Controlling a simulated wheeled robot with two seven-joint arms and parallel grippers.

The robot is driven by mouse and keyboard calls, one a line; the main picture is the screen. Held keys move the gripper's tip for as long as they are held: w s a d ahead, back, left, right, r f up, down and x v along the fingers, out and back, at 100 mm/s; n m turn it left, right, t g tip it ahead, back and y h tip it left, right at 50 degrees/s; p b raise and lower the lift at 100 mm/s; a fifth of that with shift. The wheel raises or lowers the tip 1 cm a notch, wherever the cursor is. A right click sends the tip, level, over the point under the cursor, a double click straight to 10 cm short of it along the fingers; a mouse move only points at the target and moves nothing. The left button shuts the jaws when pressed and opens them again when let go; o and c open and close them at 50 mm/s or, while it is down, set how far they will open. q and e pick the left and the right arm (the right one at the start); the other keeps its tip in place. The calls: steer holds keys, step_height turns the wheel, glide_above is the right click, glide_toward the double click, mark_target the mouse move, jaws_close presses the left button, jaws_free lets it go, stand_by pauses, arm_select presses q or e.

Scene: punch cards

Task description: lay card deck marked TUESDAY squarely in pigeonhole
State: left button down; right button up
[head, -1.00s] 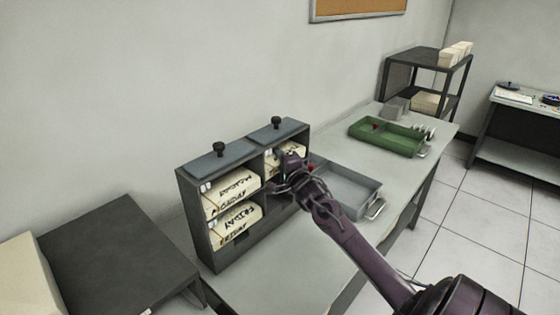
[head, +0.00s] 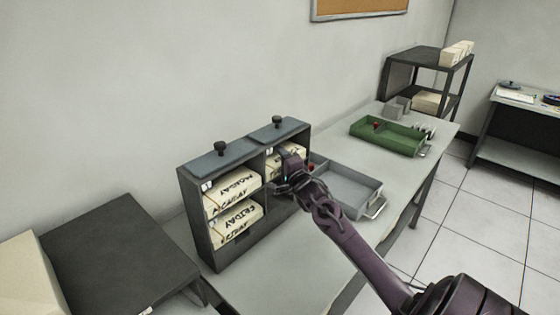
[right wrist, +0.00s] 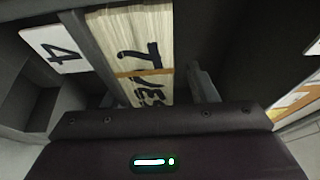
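The grey pigeonhole rack (head: 228,254) stands on the table. The card deck marked TUESDAY (head: 288,150) lies in its upper right compartment, partly hidden by my right gripper (head: 283,184). In the right wrist view, the cream deck (right wrist: 135,50) shows black letters and an orange band. It lies between my right fingers (right wrist: 158,92), with a dark gap to the right finger, so the gripper looks open. Whether the deck is fully square is hidden. My left gripper is not in view.
MONDAY (head: 232,188) and FRIDAY (head: 236,222) decks fill the left compartments. Two dark knobbed lids (head: 222,160) top the rack. A grey tray (head: 350,190) is just right of the rack, with a green tray (head: 385,138) beyond. A white tag (right wrist: 54,48) sits beside the compartment.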

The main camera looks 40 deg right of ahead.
steer(key=shift+f, duration=0.2)
steer(key=shift+s+a+f, duration=0.1)
steer(key=shift+s+a, duration=0.1)
steer(key=shift+s, duration=0.3)
steer(key=b+v, duration=0.2)
steer(key=v, duration=0.4)
steer(key=shift+s+r, duration=0.25)
steer(key=shift+s, duration=0.15)
steer(key=shift+f, duration=0.1)
